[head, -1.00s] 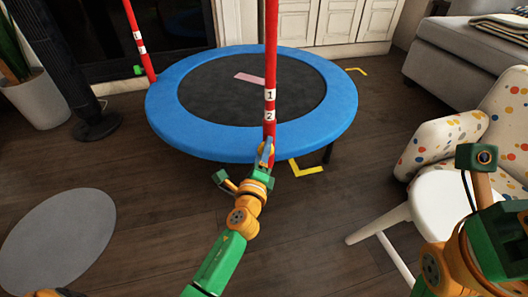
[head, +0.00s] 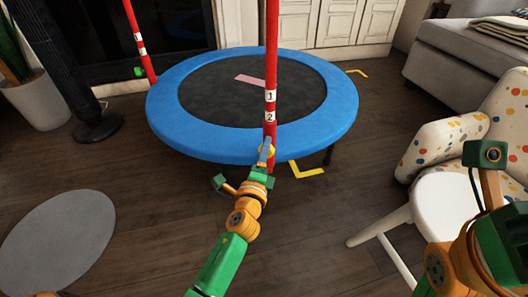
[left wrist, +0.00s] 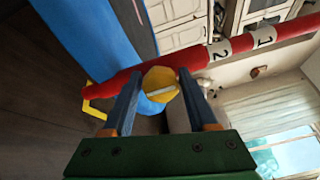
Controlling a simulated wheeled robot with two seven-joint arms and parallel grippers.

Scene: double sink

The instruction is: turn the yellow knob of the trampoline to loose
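The trampoline (head: 330,88) has a blue rim, a dark mat and upright red poles. The near red pole (head: 271,60) carries white bands marked 1 and 2. The yellow knob (left wrist: 160,84) sits on this pole below the bands, with a pale bar across its face. My left gripper (head: 266,153) is at the knob. In the left wrist view its two blue-grey fingers stand apart with the knob between their tips; whether they touch it is unclear. The knob is mostly hidden by the gripper in the head view. My right arm shows at lower right, its fingers out of frame.
A white chair with a dotted back (head: 480,125) stands at right, near my right arm. A grey sofa (head: 465,60) is behind it. A black fan (head: 65,60) and potted plant stand farther back. The wooden floor between is clear.

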